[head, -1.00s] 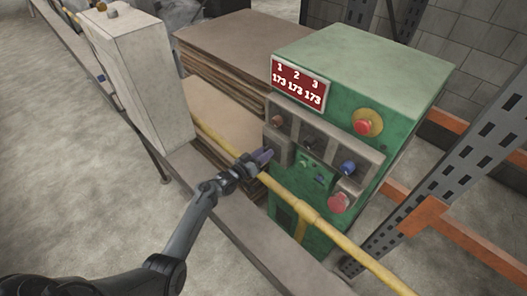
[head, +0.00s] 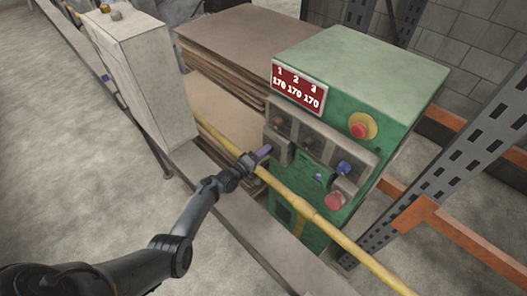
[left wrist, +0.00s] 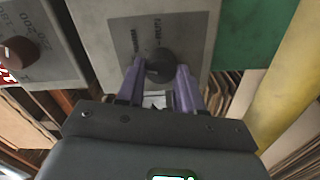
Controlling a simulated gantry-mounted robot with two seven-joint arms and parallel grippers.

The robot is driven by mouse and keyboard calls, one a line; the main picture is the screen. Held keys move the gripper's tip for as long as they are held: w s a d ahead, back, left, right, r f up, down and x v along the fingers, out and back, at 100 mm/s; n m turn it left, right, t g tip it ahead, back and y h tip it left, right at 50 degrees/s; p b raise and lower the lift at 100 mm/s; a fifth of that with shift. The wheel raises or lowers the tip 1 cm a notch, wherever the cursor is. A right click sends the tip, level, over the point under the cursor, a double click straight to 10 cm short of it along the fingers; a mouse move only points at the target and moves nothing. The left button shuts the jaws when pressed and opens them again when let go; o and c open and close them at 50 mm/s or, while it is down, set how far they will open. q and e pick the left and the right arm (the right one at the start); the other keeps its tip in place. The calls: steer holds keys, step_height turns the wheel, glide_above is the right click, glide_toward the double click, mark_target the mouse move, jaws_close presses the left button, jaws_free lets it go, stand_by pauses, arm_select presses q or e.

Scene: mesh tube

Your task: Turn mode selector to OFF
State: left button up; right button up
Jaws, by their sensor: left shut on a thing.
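The mode selector is a round black knob (left wrist: 160,66) on a grey plate (left wrist: 188,32) with lettering beside it that reads like RUN; the other label is too blurred to read. My left gripper (left wrist: 158,82) has its purple fingers on either side of the knob and is shut on it. In the head view my left gripper (head: 263,153) reaches the lower left of the green machine (head: 345,70) and hides the knob. My right gripper is not in view.
A yellow rail (head: 322,222) runs in front of the machine, close to my left wrist. A red display (head: 298,88) reads 170 three times. Red and blue buttons sit on the front. Stacked sheets (head: 235,40) stand behind; a grey rack post (head: 455,165) stands at right.

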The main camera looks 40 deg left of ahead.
arm_select(q)
steer(key=shift+n, duration=1.3)
steer(key=shift+p, duration=0.3)
steer(key=shift+f, duration=0.1)
steer(key=o, duration=1)
steer(key=shift+o, duration=0.2)
steer(key=shift+s+p, duration=0.3)
steer(key=shift+s, duration=0.25)
steer(key=s+a+p, duration=0.1)
steer(key=s+p, duration=0.1)
steer(key=s, duration=0.7)
steer(key=shift+s+p, duration=0.3)
steer(key=shift+s, duration=0.05)
